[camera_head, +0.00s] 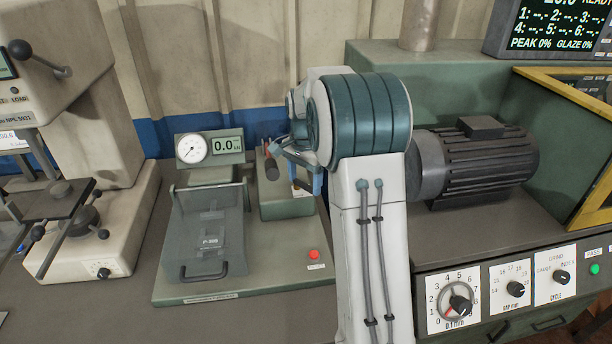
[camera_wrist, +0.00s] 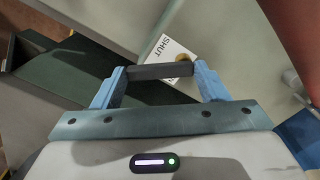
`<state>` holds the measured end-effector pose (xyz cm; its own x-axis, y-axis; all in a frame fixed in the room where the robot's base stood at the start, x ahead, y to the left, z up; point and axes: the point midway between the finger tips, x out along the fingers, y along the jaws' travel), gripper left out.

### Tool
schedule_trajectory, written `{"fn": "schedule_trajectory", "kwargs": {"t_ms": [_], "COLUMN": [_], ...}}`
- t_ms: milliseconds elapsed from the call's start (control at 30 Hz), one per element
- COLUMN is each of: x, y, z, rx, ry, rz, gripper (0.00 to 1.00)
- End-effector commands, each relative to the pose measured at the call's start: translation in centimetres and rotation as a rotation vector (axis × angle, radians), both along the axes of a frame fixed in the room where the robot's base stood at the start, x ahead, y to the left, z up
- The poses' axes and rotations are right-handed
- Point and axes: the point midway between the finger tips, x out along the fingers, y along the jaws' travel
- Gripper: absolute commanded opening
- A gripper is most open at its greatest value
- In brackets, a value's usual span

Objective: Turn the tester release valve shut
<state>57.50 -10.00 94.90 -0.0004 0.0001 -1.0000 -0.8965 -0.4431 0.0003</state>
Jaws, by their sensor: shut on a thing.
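The tester (camera_head: 240,285) is a grey-green bench unit with a round gauge (camera_head: 193,149) and a display (camera_head: 228,145) reading 0.0. My gripper (camera_head: 303,172) is low over the right rear of the tester, beside its pump-like block (camera_head: 285,207). In the wrist view, the blue fingers of my gripper (camera_wrist: 160,74) are shut on the ends of a short dark bar, which looks like the release valve handle (camera_wrist: 158,71). A white label reading SHUT (camera_wrist: 170,52) lies just beyond the bar, with a brass-coloured bit at its edge. My gripper hides the valve in the head view.
A dark lever with a red part (camera_head: 271,166) stands just left of my gripper. A red button (camera_head: 314,254) is on the tester's front right. A motor (camera_head: 480,158) and dial panel (camera_head: 505,285) are at right; a beige press (camera_head: 100,200) stands at left.

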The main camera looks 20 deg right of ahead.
Motion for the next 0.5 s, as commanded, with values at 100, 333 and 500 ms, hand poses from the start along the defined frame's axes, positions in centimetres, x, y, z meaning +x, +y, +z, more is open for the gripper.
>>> {"fn": "schedule_trajectory", "kwargs": {"t_ms": [100,333,500], "x": [0.0,-0.2,-0.2], "y": [0.3,0.9,1.3], "z": [0.2,0.3,0.3], "rx": [-0.002,-0.002,-0.001], "ry": [-0.003,-0.003,-0.004], "rz": [-0.108,-0.32,-0.455], "gripper": [0.44,0.44,0.44]}}
